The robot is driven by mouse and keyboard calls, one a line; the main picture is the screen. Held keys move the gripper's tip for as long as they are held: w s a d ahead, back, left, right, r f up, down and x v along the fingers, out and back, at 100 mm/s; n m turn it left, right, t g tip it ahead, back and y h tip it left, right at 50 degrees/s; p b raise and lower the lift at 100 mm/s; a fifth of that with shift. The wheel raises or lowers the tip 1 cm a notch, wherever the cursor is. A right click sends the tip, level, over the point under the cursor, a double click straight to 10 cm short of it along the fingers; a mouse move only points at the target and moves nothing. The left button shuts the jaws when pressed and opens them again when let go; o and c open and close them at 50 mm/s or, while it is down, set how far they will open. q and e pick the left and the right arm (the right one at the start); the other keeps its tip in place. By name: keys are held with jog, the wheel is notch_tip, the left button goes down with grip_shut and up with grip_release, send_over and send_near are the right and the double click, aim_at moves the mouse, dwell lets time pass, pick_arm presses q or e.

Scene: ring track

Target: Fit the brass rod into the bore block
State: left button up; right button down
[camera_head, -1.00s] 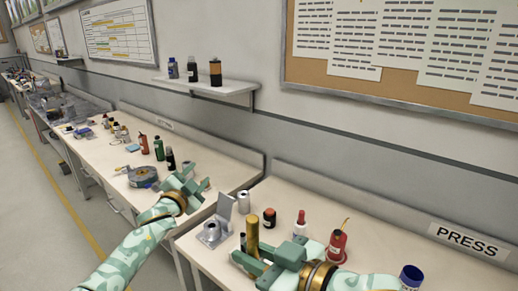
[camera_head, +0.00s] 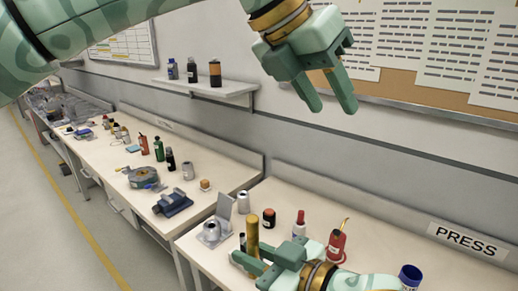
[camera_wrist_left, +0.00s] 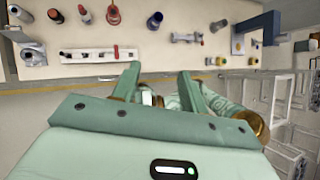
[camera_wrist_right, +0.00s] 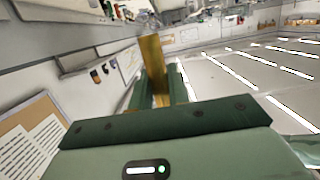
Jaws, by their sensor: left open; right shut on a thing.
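The brass rod (camera_head: 252,232) stands about upright in my right gripper (camera_head: 249,264), which is shut on it low above the near bench. The rod also shows between the fingers in the right wrist view (camera_wrist_right: 154,65). A grey block with a round raised opening (camera_head: 211,232), apparently the bore block, sits on the bench to the left of the rod, apart from it, with a grey plate upright behind it. My left gripper (camera_head: 333,105) is open and empty, high up in front of the noticeboard. Its spread fingers show in the left wrist view (camera_wrist_left: 160,75).
On the near bench (camera_head: 205,265) stand a white-and-red bottle (camera_head: 299,225), a red oil can (camera_head: 337,244), a dark jar (camera_head: 268,218) and a blue cup (camera_head: 410,277). A blue vise (camera_head: 172,203) lies on the left bench. A shelf (camera_head: 215,88) holds several bottles.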

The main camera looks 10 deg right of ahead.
aim_at(258, 222)
pick_arm(q)
jog(key=s+a+f+n+y, duration=0.1)
jog(key=a+f+n+y, duration=0.1)
jog(key=a+f+y, duration=0.65)
pick_arm(e)
jog(key=shift+w+a, duration=0.1)
jog(key=shift+w, duration=0.1)
pick_arm(q)
jog(key=shift+g+h, duration=0.4)
jog(key=shift+h, duration=0.25)
jog(key=f, duration=0.6)
jog(key=a+f, duration=0.1)
jog(key=f, duration=0.3)
jog(key=shift+s+a, duration=0.1)
jog(key=shift+s, duration=0.2)
grip_shut()
pick_arm(e)
jog(key=c, duration=1.3)
grip_release()
jog(key=shift+o, duration=0.2)
jog(key=shift+f, duration=0.15)
